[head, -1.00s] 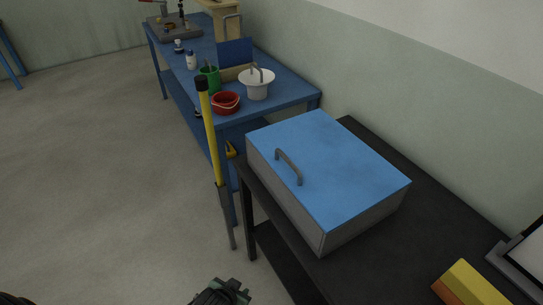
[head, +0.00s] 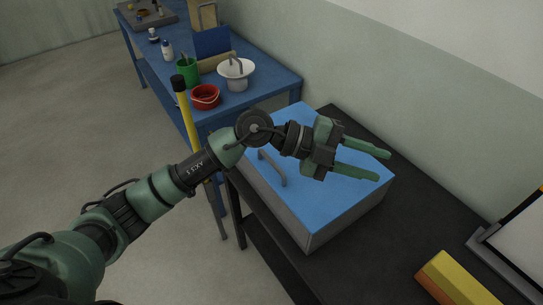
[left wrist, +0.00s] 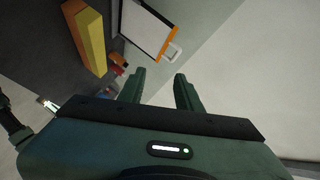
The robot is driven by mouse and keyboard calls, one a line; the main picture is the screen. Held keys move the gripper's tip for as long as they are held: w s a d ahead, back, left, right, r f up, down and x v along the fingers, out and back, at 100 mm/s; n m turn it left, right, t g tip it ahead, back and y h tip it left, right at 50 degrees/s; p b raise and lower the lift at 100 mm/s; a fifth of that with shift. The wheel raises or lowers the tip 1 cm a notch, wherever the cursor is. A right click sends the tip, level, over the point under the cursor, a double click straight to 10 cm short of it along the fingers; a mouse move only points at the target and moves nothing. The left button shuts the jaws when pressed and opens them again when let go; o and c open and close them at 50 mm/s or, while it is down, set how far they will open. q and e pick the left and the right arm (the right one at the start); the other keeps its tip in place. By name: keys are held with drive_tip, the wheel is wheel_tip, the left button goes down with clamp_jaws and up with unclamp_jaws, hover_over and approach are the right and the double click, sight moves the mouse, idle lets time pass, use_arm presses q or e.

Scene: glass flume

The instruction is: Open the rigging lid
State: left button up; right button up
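The rigging lid (head: 291,120) is a flat blue lid on a grey box (head: 345,217) on the dark table, and it lies closed. A grey bar handle (head: 272,168) stands up near its left edge. My left gripper (head: 384,166) is above the lid's right part, past the handle, with its green fingers spread apart and pointing right. The left wrist view shows the same open fingers (left wrist: 162,82) with nothing between them. My left arm hides part of the lid. My right gripper is in neither view.
A yellow and orange block (head: 458,280) and a white framed panel (head: 520,245) lie on the black table (head: 375,262) right of the box.

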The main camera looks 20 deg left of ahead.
use_arm(q)
drive_tip(key=w+a+f+y, duration=0.3)
drive_tip(key=a+f+y, duration=0.2)
drive_tip(key=n+y, duration=0.4)
drive_tip(key=y, duration=0.5)
hover_over(272, 162)
drive_tip(key=s+a, duration=0.1)
wheel_tip(272, 162, down, 4)
drive_tip(key=f+p, duration=0.1)
drive_tip(key=f, duration=0.2)
drive_tip(key=f+p, duration=0.1)
drive_tip(key=f, duration=0.1)
drive_tip(key=shift+w+d+f+p, duration=0.3)
drive_tip(key=shift+d+p, duration=0.05)
drive_tip(key=shift+f, duration=0.4)
clamp_jaws()
drive_tip(key=shift+w+r, duration=0.1)
